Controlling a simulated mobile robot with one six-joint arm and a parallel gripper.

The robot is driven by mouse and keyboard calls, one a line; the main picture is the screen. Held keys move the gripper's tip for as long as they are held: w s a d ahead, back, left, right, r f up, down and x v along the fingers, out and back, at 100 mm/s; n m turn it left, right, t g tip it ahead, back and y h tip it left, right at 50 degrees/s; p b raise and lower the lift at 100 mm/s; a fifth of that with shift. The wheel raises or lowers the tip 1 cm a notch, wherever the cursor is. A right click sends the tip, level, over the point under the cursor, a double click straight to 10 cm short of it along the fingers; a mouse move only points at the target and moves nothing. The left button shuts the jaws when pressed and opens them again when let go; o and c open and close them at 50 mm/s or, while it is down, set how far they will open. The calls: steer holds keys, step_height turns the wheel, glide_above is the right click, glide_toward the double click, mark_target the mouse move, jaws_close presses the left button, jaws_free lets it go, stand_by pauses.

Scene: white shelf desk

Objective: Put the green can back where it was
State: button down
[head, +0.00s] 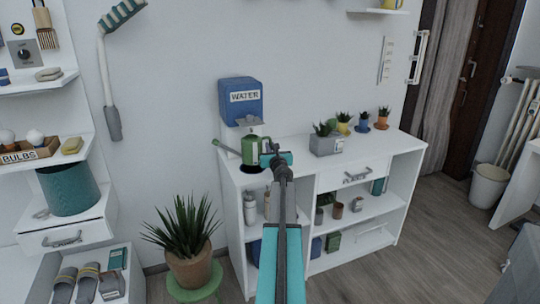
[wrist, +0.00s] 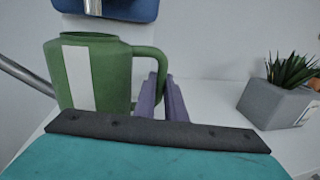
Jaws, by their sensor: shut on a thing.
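The green can (head: 249,151) is a watering can with a long spout pointing left and a white label; it is upright at the left end of the white desk's top (head: 300,165). In the wrist view the green can (wrist: 110,75) is close ahead, its handle on the right. My gripper (head: 268,159) is shut on that handle; its purple fingers also show in the wrist view (wrist: 163,98). A dark round spot (head: 252,169) shows just under the can. I cannot tell whether the can touches the top.
A blue water dispenser (head: 241,100) is on the wall directly behind the can. A grey planter (head: 326,143) and small potted plants (head: 363,122) stand to the right. Clear top lies between can and planter. A large potted plant (head: 188,235) stands at front left.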

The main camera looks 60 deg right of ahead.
steer(key=shift+w+d, duration=0.35)
steer(key=shift+d, duration=0.1)
steer(key=shift+s+a+f+b, duration=0.1)
steer(key=shift+f+b, duration=0.7)
steer(key=shift+f, duration=1)
steer(key=shift+f, duration=0.15)
steer(key=c, duration=1.8)
jaws_free()
steer(key=shift+v, duration=6)
steer(key=shift+s, duration=0.2)
